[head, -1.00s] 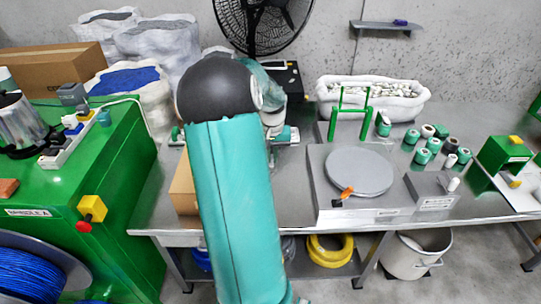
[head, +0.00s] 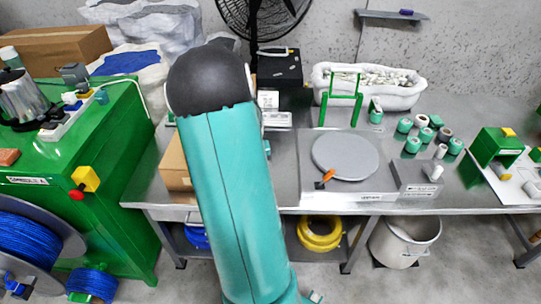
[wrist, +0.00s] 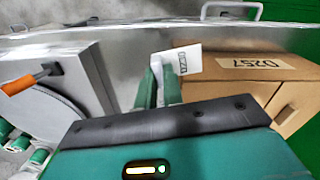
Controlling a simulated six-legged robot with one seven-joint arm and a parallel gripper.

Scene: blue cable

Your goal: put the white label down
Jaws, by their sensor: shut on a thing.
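The white label (wrist: 187,60) shows in the wrist view as a small pale card with dark print on it. My gripper (wrist: 160,80) is shut on it with two green fingers, and the label sticks out past the fingertips. The label is over the grey steel table (wrist: 122,58), between the turntable and a cardboard box. I cannot tell whether it touches the table top. In the head view my arm hides the gripper and the label.
The cardboard box (wrist: 250,68), marked D257, stands close right of the label. The grey turntable (head: 345,156) with an orange handle (head: 325,180) is on the other side. A black box (head: 279,68) stands at the back. Bare steel lies between box and turntable.

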